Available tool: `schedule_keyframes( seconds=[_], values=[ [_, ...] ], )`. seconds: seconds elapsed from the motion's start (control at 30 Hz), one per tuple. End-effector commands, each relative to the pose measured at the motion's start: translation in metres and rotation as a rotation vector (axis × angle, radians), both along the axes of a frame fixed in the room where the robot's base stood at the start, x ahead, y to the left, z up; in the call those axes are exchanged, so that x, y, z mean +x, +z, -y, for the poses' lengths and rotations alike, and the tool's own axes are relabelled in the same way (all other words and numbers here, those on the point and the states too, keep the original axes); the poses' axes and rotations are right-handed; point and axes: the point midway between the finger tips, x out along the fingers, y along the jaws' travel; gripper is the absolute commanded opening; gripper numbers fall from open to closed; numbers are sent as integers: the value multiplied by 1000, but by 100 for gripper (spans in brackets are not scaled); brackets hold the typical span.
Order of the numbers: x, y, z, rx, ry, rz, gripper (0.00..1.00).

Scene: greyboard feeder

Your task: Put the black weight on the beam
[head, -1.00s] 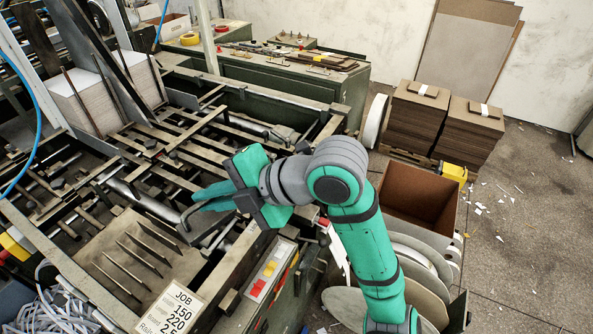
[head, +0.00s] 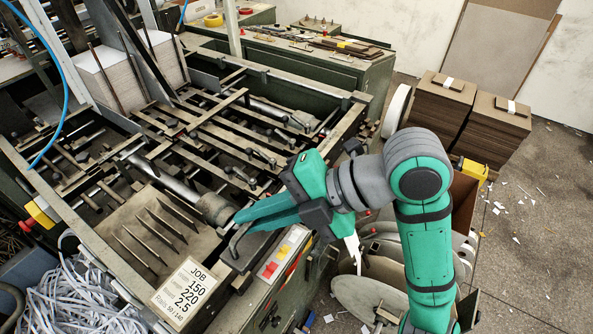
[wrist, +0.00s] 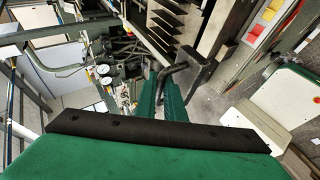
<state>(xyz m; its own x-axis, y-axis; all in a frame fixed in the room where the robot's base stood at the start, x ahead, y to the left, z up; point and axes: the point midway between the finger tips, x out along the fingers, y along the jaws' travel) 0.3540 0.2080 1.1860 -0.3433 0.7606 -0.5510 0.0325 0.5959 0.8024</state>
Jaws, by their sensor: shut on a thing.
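My gripper (head: 238,222) is at the end of the green arm, over the near right edge of the machine. Its green fingers are shut on the bent dark handle of the black weight (head: 243,251). In the wrist view, the black weight (wrist: 207,62) hangs off beyond the fingertips (wrist: 168,76), its handle between them. In the head view, the fingers partly cover the handle. I cannot tell whether the weight touches the machine's edge below it. Several long bars cross the machine, and I cannot tell which is the beam.
A panel with red, yellow and white buttons (head: 284,256) is just right of the weight. A JOB card (head: 181,293) and several upright dark fins (head: 160,232) are to its left. White paper strips (head: 75,300) lie at the lower left. Stacks of board (head: 440,110) stand at the right.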

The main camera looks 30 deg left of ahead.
Motion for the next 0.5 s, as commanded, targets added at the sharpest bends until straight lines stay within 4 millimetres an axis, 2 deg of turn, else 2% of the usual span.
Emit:
schedule_keyframes(
  seconds=[0.5],
  values=[
    [76, -42, -45, 0, 0, -4, 0]
  ],
)
